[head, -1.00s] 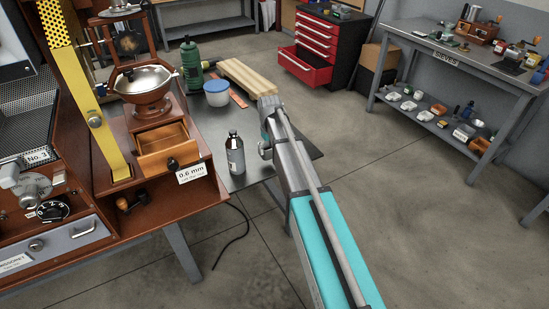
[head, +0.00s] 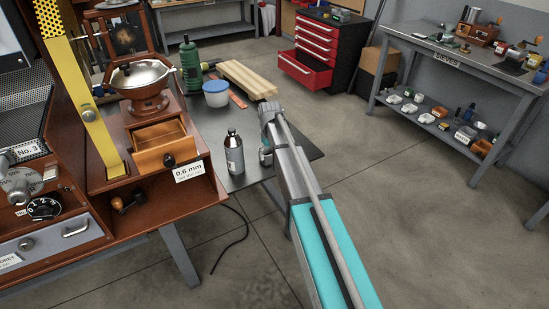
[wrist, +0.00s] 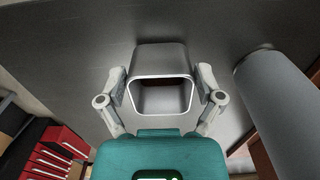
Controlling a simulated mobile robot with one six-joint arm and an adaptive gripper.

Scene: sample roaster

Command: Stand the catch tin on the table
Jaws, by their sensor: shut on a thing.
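The catch tin (wrist: 162,57) shows in the wrist view as a grey metal box with rounded corners. Its open mouth, dark inside, faces my camera. My gripper (wrist: 161,92) has one finger on each side of the tin and is shut on it. The grey table top (wrist: 85,35) lies behind the tin; I cannot tell whether they touch. In the head view my gripper (head: 266,154) is low over the table's right side (head: 298,146), mostly hidden by my arm. The tin cannot be made out there.
A silver bottle (head: 234,154) stands just left of my gripper; a large grey cylinder (wrist: 283,105) is close at right in the wrist view. The wooden roaster cabinet (head: 160,190) is left.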

